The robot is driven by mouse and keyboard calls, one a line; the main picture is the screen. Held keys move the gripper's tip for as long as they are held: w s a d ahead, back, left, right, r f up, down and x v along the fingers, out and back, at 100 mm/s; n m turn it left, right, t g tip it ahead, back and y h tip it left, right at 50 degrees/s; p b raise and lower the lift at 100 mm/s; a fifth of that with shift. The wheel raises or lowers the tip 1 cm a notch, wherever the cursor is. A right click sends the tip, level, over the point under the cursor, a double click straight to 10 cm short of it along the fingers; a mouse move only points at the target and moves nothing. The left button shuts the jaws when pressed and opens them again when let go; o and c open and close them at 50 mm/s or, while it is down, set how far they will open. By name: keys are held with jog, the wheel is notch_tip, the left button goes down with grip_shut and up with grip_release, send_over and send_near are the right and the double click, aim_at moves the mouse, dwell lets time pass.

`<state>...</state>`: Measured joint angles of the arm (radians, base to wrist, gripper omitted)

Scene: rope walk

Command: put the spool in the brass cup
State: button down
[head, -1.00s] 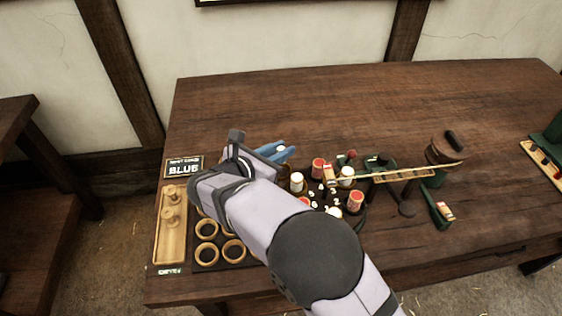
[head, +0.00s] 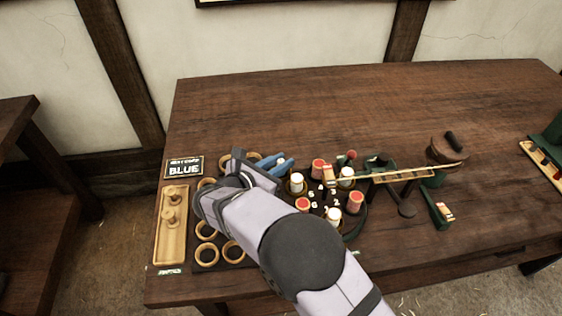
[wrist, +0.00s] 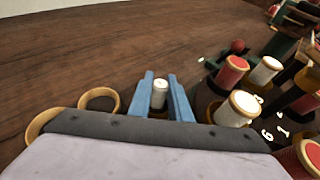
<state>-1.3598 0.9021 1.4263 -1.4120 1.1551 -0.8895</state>
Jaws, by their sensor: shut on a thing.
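My gripper (wrist: 160,95) has blue fingers, which also show in the head view (head: 274,163). It is shut on a small spool with a white top (wrist: 160,88), held upright between the fingertips. The spool's top also shows in the head view (head: 281,160). Several brass-coloured ring-like cups stand in a dark rack at the left, such as one brass cup at the front (head: 206,229). Two of them show left of the fingers in the wrist view, one a brass cup (wrist: 100,99). My arm hides part of the rack. I cannot tell what is directly under the spool.
A round dark stand (head: 362,222) with red and white spools and white numbers is close right of my gripper. A slatted wooden strip (head: 403,175) reaches over it. A sign reading BLUE (head: 184,168) and a wooden tray (head: 170,250) are left. The table's back is clear.

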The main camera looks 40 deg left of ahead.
jog(key=c, duration=1.6)
grip_release()
jog(key=shift+f, duration=0.1)
jog(key=shift+c, duration=0.2)
jog(key=shift+s+r, duration=0.1)
jog(key=shift+r, duration=0.1)
jog(key=b+v, duration=0.1)
jog(key=v, duration=1)
jog(key=shift+s+r, duration=0.2)
jog(key=shift+s, duration=0.15)
